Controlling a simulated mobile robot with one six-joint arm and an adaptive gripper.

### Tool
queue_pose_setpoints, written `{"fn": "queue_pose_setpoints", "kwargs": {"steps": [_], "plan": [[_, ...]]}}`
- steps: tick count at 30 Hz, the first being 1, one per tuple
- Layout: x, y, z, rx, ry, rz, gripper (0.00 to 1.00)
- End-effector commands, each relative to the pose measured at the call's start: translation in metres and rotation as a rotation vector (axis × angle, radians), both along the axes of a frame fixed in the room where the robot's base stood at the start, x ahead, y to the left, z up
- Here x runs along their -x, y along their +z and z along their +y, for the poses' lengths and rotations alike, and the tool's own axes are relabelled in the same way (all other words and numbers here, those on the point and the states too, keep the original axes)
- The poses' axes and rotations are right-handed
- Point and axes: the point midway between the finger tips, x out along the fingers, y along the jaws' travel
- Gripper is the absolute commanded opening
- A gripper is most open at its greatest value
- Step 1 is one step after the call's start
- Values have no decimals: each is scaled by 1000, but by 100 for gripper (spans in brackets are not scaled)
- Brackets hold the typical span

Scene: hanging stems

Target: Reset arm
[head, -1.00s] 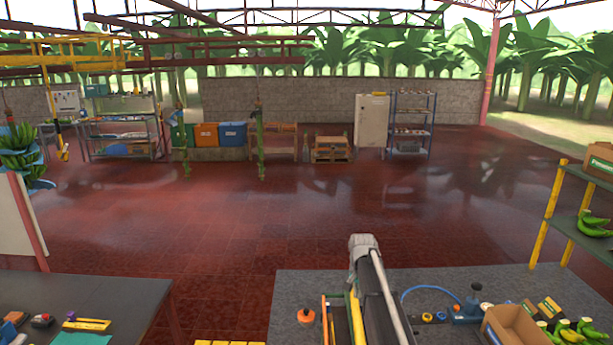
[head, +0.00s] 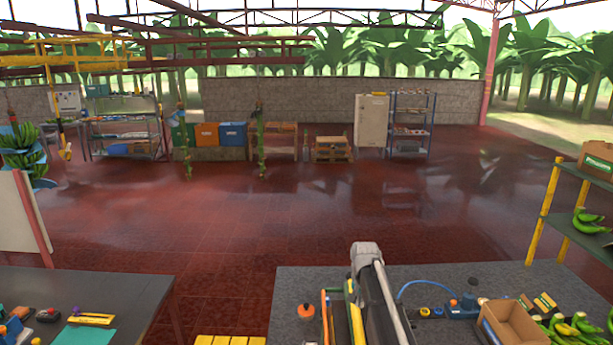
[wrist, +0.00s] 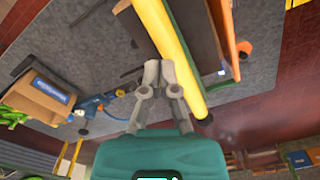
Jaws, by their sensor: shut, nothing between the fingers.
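My gripper (wrist: 160,68) shows in the wrist view with its two grey fingers together and nothing held between them. A long yellow bar (wrist: 172,48) runs close beside the fingertips in that view; I cannot tell whether they touch. The bar also shows in the head view (head: 356,325), beside my folded arm. My arm stands over the grey-topped workbench (head: 310,280) at the bottom of the head view, and my gripper is hidden there.
The workbench carries an open cardboard box (head: 512,325), green bananas (head: 572,328), a blue tool (head: 460,308) and an orange knob (head: 306,311). A dark table (head: 130,288) is at left. A yellow-post shelf (head: 545,210) is at right. The red floor beyond is clear.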

Motion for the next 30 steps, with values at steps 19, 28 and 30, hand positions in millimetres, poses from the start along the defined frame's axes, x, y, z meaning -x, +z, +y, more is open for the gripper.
{"fn": "queue_pose_setpoints", "kwargs": {"steps": [19,28,30], "plan": [[170,0,0,11,322,-43,0],[224,0,0,18,435,-58,0],[222,-9,0,18,443,-58,0]]}}
